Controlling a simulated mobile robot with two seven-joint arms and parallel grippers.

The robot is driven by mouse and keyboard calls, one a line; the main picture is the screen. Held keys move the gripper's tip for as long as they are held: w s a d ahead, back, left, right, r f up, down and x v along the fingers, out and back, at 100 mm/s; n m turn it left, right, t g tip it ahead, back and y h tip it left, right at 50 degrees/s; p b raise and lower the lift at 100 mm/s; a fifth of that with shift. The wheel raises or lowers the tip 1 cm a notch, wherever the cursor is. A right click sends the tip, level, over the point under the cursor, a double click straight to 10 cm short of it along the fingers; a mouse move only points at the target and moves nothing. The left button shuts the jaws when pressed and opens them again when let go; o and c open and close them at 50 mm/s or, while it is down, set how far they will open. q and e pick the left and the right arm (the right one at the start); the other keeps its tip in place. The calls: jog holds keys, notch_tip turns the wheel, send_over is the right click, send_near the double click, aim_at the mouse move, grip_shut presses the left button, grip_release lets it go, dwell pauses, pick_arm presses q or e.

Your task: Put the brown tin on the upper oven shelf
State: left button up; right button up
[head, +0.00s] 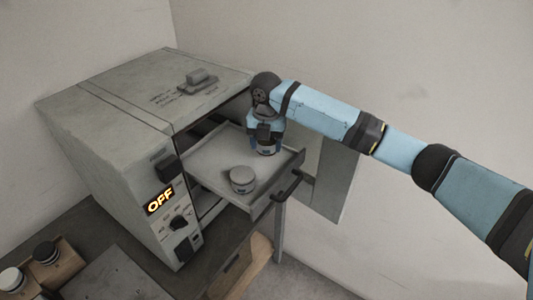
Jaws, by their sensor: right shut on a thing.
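The oven (135,125) stands on the counter with its front open, and a pale shelf (213,165) is pulled out of it. My right gripper (266,138) points down over the back right part of this shelf. It is shut on a small round tin (267,150) with a dark bluish band. The gripper hides much of this tin, and I cannot tell whether its base touches the shelf. A second round tin (242,180), greyish with a dark band, stands upright near the shelf's front. Neither tin looks clearly brown in this light. My left gripper is out of view.
The shelf has a dark handle (287,185) at its front edge. An open door panel (341,175) stands to the right. A lit OFF display (159,200) and a knob are on the oven. Dark-topped containers (46,253) stand at the lower left.

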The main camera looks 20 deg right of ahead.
aim_at(267, 164)
notch_tip(267, 164, down, 4)
jog(key=shift+f+p, duration=0.25)
jog(key=shift+p, duration=0.1)
jog(key=shift+f, duration=0.25)
jog(key=o, duration=1)
jog(key=shift+f, duration=0.15)
jog(key=shift+c, duration=0.2)
notch_tip(267, 164, up, 12)
jog(key=shift+f+b, duration=0.25)
jog(key=shift+b, duration=1)
jog(key=shift+r, duration=0.45)
jog(key=shift+f, duration=0.1)
